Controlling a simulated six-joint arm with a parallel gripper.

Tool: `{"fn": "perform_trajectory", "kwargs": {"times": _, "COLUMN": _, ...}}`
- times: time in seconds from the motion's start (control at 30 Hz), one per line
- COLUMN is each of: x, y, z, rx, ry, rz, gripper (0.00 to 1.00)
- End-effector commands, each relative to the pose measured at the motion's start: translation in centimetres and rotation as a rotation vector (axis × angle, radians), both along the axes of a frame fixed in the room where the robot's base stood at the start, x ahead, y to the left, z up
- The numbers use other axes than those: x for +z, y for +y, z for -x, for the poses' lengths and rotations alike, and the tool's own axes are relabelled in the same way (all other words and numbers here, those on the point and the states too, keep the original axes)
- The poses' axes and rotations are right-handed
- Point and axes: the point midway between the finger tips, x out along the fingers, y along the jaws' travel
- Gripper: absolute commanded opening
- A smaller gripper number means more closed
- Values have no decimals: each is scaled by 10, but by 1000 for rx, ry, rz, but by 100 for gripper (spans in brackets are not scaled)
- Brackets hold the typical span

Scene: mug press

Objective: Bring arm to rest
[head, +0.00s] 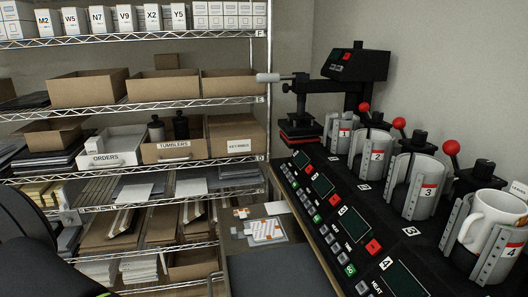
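My gripper is not in view. A row of mug press stations runs along the black bench on the right, labelled 1 (343,133), 2 (376,156), 3 (427,192) and 4 (511,250). Stations 1, 2 and 3 hold pale cylindrical shapes; I cannot tell whether these are mugs or the press walls. Red-balled levers (398,123) stand up by the stations.
Black control panels (355,223) with buttons line the bench front. A larger press (357,65) stands at its far end. A wire shelf (150,105) with boxes fills the left. A dark rounded shape (25,245) covers the lower left. Printed sheets (265,230) lie near the middle.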

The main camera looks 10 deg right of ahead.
Motion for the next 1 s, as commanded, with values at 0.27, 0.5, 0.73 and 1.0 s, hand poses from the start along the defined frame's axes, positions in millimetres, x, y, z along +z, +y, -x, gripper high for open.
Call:
{"fn": "perform_trajectory", "kwargs": {"times": 0.27, "x": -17, "y": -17, "z": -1, "rx": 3, "ry": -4, "rz": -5, "gripper": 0}}
{"fn": "perform_trajectory", "kwargs": {"times": 0.5, "x": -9, "y": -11, "z": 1, "rx": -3, "ry": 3, "rz": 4, "gripper": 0}}
{"fn": "perform_trajectory", "kwargs": {"times": 0.73, "x": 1, "y": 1, "z": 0, "rx": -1, "ry": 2, "rz": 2, "gripper": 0}}
{"fn": "perform_trajectory", "kwargs": {"times": 1.0, "x": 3, "y": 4, "z": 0, "rx": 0, "ry": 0, "rz": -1, "gripper": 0}}
